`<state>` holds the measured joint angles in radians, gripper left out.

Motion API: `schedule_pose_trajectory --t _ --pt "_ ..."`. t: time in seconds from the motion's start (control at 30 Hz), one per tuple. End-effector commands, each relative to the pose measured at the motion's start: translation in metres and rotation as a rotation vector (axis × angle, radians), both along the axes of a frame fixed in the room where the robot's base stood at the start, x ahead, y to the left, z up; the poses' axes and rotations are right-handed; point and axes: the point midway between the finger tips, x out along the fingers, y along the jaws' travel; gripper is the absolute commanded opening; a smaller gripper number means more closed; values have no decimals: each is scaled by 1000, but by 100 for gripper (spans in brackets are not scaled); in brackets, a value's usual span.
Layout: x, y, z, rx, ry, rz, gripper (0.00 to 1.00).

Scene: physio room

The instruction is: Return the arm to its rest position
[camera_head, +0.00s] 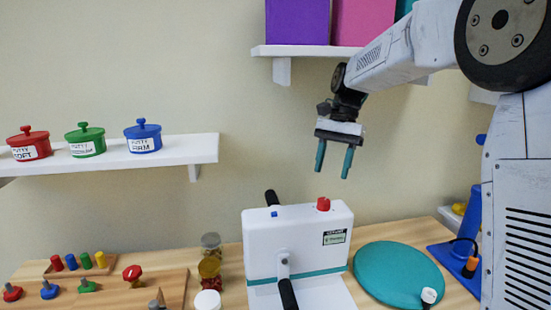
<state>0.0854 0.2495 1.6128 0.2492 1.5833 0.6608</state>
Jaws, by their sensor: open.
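My gripper (334,161) hangs from my arm in the upper right part of the head view. Its two teal fingers point down and stand apart, with nothing between them. It is in the air above the white machine (297,245) with a red knob and a crank handle, and does not touch it. My arm reaches in from the right, bent down at the wrist.
A left shelf (190,150) holds red, green and blue putty pots. An upper shelf (300,50) with coloured boxes is close behind my arm. The wooden table holds a peg board (120,290), jars (209,267), a teal disc (398,273) and a blue stand (460,262).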

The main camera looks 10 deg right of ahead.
Motion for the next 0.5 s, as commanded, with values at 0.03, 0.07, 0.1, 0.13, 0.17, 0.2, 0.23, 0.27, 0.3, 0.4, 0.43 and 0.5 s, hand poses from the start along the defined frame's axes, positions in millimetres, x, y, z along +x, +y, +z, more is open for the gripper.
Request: schedule_pose_trajectory --t 0.03,0.07,0.1,0.13,0.17,0.2,0.23,0.27,0.3,0.4,0.43,0.5 --pt "0 0 0 3 -4 10 52" --pt "1 0 0 5 -11 19 52" --pt "2 -1 -1 7 -22 36 52" --pt "2 -1 -4 7 -30 53 52" --pt "0 -2 -10 9 -31 74 52" --pt "-5 -4 -20 9 -31 108 52" --pt "-12 -5 -26 8 -35 137 52" --pt "-21 -6 -28 6 -45 168 52" --pt "-34 -7 -31 3 -60 208 52" --pt "-64 -7 -32 -8 -96 293 52" --pt "-74 -8 -32 -12 -107 317 52" --pt "-97 -8 -32 -23 -134 374 52"
